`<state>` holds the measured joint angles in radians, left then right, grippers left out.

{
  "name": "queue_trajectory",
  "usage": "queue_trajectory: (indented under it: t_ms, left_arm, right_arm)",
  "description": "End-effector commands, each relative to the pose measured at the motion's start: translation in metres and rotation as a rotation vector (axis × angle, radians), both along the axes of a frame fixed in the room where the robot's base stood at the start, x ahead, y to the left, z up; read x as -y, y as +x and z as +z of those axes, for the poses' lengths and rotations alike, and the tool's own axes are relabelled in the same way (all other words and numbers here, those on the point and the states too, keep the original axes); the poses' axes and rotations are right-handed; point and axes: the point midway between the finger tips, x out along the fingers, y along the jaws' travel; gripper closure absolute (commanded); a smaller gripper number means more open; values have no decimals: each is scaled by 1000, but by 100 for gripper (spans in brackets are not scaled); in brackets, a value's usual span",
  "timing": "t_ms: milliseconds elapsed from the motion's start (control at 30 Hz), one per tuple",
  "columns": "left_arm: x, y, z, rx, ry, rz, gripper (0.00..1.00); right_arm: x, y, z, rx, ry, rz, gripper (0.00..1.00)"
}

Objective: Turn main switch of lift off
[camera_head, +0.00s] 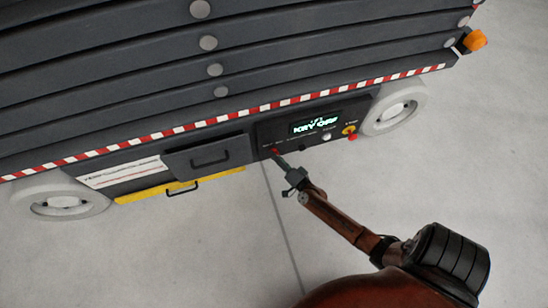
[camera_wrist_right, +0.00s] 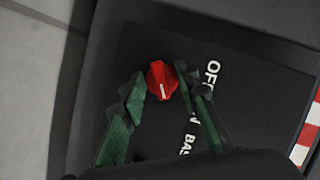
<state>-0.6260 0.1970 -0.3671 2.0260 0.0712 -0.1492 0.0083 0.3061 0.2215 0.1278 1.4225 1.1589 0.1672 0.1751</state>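The lift's main switch is a small red knob with a white mark, seen in the right wrist view (camera_wrist_right: 162,80) and as a red spot on the control panel in the head view (camera_head: 275,151). White lettering beside it reads "OFF"; other words are partly covered by a finger. My right gripper (camera_wrist_right: 160,84) is open, with a green finger on each side of the knob. A small gap shows at the left finger; the right finger looks close, and contact there cannot be told. The panel's display (camera_head: 315,125) reads "KEY OFF". My left gripper is not in view.
The dark lift (camera_head: 100,70) has a red-and-white striped edge, wheels and a drawer-like handle panel (camera_head: 208,157) left of the controls. A red stop button on yellow (camera_head: 349,131) sits at the panel's right. The grey floor (camera_head: 130,250) in front is clear.

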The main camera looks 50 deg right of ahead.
Motion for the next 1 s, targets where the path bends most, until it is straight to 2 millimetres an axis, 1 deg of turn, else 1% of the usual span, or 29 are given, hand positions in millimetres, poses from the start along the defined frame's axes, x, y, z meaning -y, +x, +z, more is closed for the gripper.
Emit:
queue_trajectory:
  t_ms: [233,267,667,833,867,1000]
  left_arm:
    - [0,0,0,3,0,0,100]
    - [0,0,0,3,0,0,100]
    - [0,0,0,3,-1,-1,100]
    - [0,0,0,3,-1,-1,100]
    - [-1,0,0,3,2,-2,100]
    - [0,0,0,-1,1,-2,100]
  right_arm:
    - [0,1,1,1,0,0,71]
    - [0,1,1,1,0,0,72]
    - [0,1,0,1,0,0,100]
    - [0,1,0,0,0,1,100]
    - [-4,1,0,1,3,-1,100]
    - [-1,1,1,-2,-2,2,100]
